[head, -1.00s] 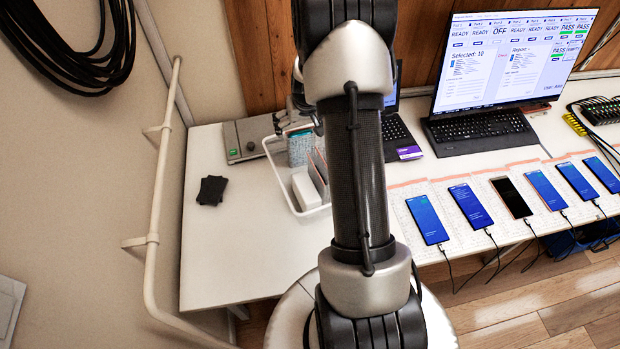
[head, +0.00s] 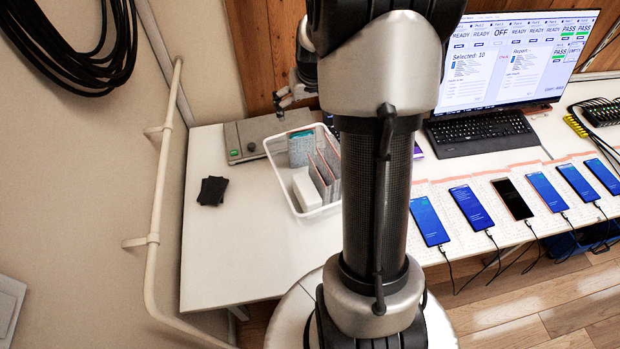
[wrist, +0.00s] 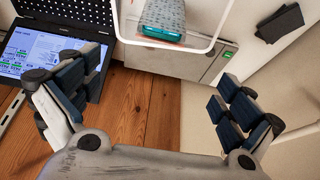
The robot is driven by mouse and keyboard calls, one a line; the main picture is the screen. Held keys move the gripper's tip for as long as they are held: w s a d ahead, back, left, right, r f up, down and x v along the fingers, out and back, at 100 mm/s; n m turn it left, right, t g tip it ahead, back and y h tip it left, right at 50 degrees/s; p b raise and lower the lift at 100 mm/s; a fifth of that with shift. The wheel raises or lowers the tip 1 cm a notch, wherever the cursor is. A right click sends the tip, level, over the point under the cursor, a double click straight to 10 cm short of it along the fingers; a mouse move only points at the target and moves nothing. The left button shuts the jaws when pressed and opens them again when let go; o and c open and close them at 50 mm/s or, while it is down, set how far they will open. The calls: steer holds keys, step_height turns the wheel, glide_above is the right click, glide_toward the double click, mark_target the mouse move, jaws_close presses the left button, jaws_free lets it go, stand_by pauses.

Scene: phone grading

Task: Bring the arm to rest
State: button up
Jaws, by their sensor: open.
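My gripper (wrist: 150,105) is open and empty in the wrist view, its two dark padded fingers spread wide. In the head view my gripper (head: 290,97) shows small and partly hidden behind my arm, above the back of the table. Below it are a grey box (head: 262,136) and a white bin (head: 316,210). The arm stands upright in the middle of the head view and hides part of the table.
The white bin holds a patterned pouch (head: 301,148), grey dividers and a white box (head: 306,190). Black pads (head: 212,190) lie on the white table (head: 230,250). Several phones (head: 427,221) with cables lie at right, before a monitor (head: 515,60). A wall rail (head: 152,240) runs at left.

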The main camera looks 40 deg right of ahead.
steer(key=s+a+r+n+y, duration=0.1)
steer(key=s+a+r, duration=0.2)
steer(key=a+r, duration=0.45)
steer(key=s+a+r+n, duration=0.1)
steer(key=s+a+r, duration=0.25)
steer(key=a, duration=0.65)
steer(key=s+a+r+n, duration=0.1)
steer(key=s+a, duration=0.5)
steer(key=s, duration=0.2)
steer(key=s+a+r+n+y, duration=0.1)
steer(key=s+a+n, duration=0.1)
steer(key=s+a, duration=0.3)
steer(key=s, duration=0.3)
steer(key=shift+s+a+t, duration=0.3)
steer(key=shift+a, duration=0.1)
